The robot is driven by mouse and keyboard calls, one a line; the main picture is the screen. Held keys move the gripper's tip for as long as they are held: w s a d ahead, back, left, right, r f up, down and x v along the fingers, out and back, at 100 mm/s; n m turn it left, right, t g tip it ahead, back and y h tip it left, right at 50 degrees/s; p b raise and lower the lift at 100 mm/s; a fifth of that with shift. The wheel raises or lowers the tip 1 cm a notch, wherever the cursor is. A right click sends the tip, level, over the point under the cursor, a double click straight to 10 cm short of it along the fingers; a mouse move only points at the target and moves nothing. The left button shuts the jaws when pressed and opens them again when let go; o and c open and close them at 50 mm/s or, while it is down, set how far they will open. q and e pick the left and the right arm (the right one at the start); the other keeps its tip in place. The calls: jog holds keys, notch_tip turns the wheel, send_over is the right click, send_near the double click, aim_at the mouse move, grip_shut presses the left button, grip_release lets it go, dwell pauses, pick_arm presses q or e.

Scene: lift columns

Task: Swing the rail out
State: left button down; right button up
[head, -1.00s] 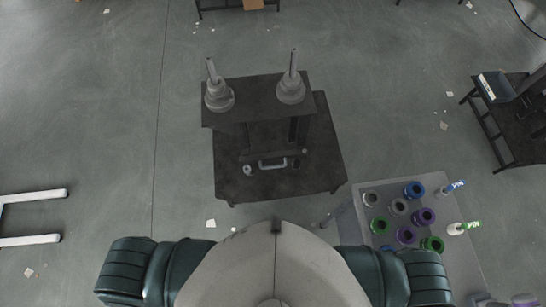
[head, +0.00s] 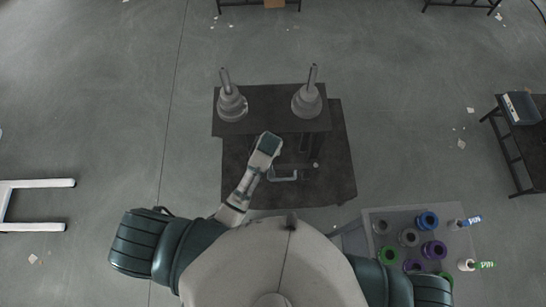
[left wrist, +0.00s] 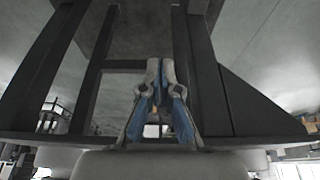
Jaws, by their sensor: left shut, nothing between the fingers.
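A dark stand (head: 230,180) with a raised upper plate (head: 270,97) is in front of me in the head view. A pale bent bar (head: 284,179), which may be the rail, is low on its near side. My left arm reaches over the near side of the stand, just left of the bar. Its fingers are hidden in the head view. In the left wrist view my left gripper (left wrist: 160,70) is shut and empty, with blue inner parts, between dark upright posts (left wrist: 96,70). I cannot tell whether it touches anything. My right gripper is not in view.
Two grey stepped posts (head: 231,103) (head: 307,100) stand on the upper plate. A grey table (head: 377,215) with coloured rings and bottles is at the lower right. A white frame (head: 38,183) is at the left. The floor between is mostly clear.

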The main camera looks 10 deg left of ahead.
pick_arm(q)
jog(key=shift+r, duration=0.6)
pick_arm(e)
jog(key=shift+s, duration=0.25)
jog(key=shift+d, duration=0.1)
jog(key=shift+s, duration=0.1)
pick_arm(q)
jog(key=s+b+x, duration=0.1)
jog(key=x, duration=0.8)
jog(key=s+d+f+b+x, duration=0.1)
jog(key=s+b+x, duration=0.1)
jog(key=x, duration=0.7)
jog(key=shift+f, duration=0.45)
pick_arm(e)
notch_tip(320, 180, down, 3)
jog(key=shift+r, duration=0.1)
pick_arm(q)
jog(key=shift+s+a, duration=0.1)
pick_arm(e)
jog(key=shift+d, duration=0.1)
